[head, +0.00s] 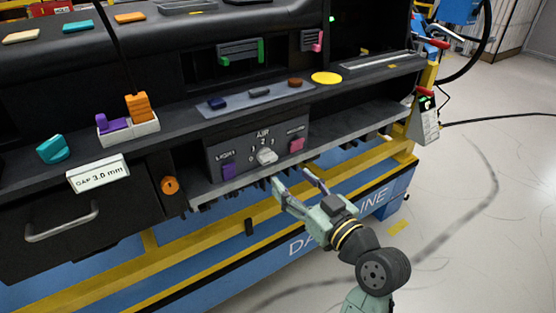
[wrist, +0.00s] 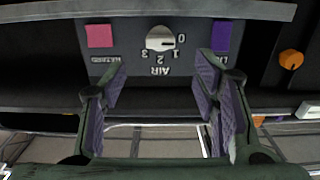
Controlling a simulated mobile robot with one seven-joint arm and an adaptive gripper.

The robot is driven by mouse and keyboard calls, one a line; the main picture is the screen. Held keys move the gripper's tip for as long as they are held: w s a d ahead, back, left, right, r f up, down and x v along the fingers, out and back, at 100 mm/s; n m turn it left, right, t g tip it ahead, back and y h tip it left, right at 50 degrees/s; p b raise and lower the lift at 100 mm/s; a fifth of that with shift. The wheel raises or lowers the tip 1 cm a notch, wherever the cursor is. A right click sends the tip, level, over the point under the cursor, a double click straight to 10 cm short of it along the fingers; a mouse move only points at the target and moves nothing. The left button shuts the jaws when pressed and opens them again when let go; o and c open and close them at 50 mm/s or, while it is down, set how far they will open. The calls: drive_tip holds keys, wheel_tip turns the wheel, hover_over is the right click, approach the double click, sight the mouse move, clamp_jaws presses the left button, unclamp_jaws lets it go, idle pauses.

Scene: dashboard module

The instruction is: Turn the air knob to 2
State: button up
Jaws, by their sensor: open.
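The white air knob (head: 266,156) sits in the middle of a dark grey panel (head: 222,150), under the label AIR and the marks 0 to 3. In the wrist view, which is upside down, the air knob (wrist: 160,40) has a dark line that looks roughly level, towards the 0 side; its exact setting is hard to tell. My gripper (head: 292,179) is open and empty, below and in front of the panel. In the wrist view my gripper (wrist: 162,78) has its fingers spread wide, with the knob beyond the tips and roughly centred between them, apart from them.
A purple switch (head: 228,170) and a pink switch (head: 297,144) flank the knob on the panel. A grey ledge (head: 230,188) runs below it. An orange round knob (head: 169,185) is at the left.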

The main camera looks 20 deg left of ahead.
sight(271, 160)
drive_tip(key=p+x, duration=0.2)
drive_tip(key=x, duration=0.6)
drive_tip(key=shift+w+a, duration=0.25)
drive_tip(key=shift+a, duration=0.1)
drive_tip(key=shift+c, duration=0.4)
drive_tip(key=c, duration=1.1)
